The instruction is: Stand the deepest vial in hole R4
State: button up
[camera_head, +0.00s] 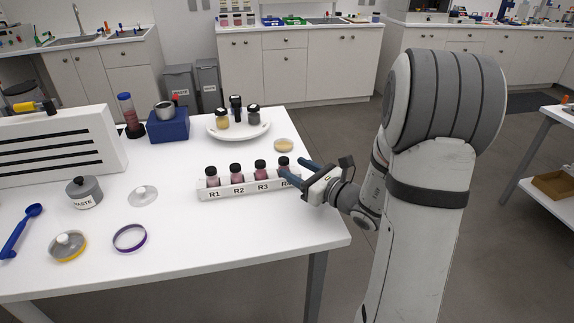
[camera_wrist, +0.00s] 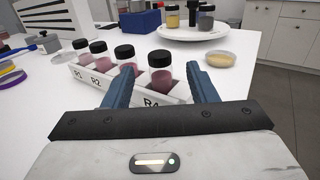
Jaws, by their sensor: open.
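A white rack (camera_head: 245,187) marked R1 to R4 stands near the table's right side. A black-capped vial with pink to mauve contents stands upright at each label: R1 (camera_head: 212,177), R2 (camera_head: 236,175), R3 (camera_head: 260,171) and R4 (camera_head: 284,166). In the wrist view the R4 vial (camera_wrist: 160,80) stands between the blue fingers of my open gripper (camera_wrist: 162,72), with gaps at both sides. My gripper (camera_head: 292,170) reaches in from the right in the head view and partly hides the R4 end.
A white plate (camera_head: 240,134) behind the rack holds three black-capped jars. A shallow tan dish (camera_head: 284,145) lies behind R4. A blue block (camera_head: 168,125), a paste jar (camera_head: 84,193), lids and a purple ring (camera_head: 130,238) lie left. The front right tabletop is clear.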

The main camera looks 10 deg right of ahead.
jog(key=shift+v, duration=1.4)
jog(key=s+a+n+g+y, duration=0.1)
jog(key=s+a+n+g, duration=0.1)
jog(key=a+n, duration=0.1)
jog(key=s+a+r+n+g+y+p, duration=0.1)
jog(key=s+a+n+g, duration=0.1)
jog(key=a+n+g, duration=0.1)
jog(key=s+a+r+n+g+y, duration=0.1)
jog(key=s+a+n+g, duration=0.1)
jog(key=s+a+n, duration=0.1)
jog(key=shift+s+a+r, duration=0.1)
jog(key=shift+a+r, duration=0.1)
jog(key=shift+a, duration=0.45)
jog(key=s+a+n+g+h+p, duration=0.2)
jog(key=s+a+n+g+h, duration=0.1)
jog(key=s+n+g, duration=0.45)
jog(key=s+d+r+n+t+h+p, duration=0.2)
jog(key=s+d+n+h, duration=0.5)
jog(key=n, duration=0.6)
jog(key=d+r+h, duration=0.1)
jog(key=h, duration=0.1)
jog(key=shift+d+h, duration=0.35)
jog(key=shift+h, duration=0.05)
jog(key=shift+s, duration=0.1)
